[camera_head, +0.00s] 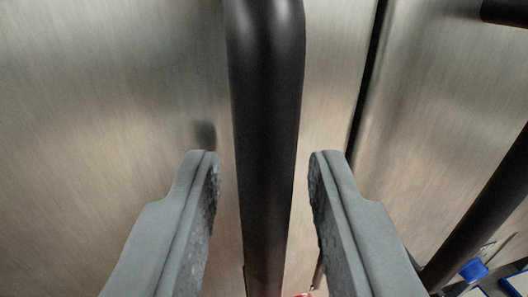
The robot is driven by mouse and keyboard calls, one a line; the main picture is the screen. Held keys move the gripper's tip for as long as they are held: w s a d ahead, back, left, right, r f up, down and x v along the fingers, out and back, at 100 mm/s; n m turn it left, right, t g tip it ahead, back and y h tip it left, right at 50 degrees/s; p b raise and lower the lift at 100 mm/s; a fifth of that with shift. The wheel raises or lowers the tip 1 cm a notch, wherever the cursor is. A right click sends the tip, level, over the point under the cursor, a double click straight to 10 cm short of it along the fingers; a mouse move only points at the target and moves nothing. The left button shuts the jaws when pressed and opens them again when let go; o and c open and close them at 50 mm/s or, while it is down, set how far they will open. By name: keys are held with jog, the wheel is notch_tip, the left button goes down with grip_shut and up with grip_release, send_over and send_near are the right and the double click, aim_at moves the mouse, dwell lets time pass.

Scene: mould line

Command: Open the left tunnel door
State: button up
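The left tunnel door (110,90) is a brushed metal panel that fills the left and middle of the view. A thick black upright bar handle (265,120) stands in front of it and bends towards the panel at its top. My gripper (262,165) is open, with one grey finger on each side of the handle. A gap shows between each fingertip and the bar. The lower end of the handle runs out of the picture.
A dark upright seam (368,80) separates this door from a second metal panel (430,110) at the right. That panel has its own black bar handle (485,210). A small blue object (473,270) shows at the lower right.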

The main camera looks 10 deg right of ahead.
jog(key=shift+w, duration=0.1)
jog(key=shift+c, duration=0.2)
grip_shut()
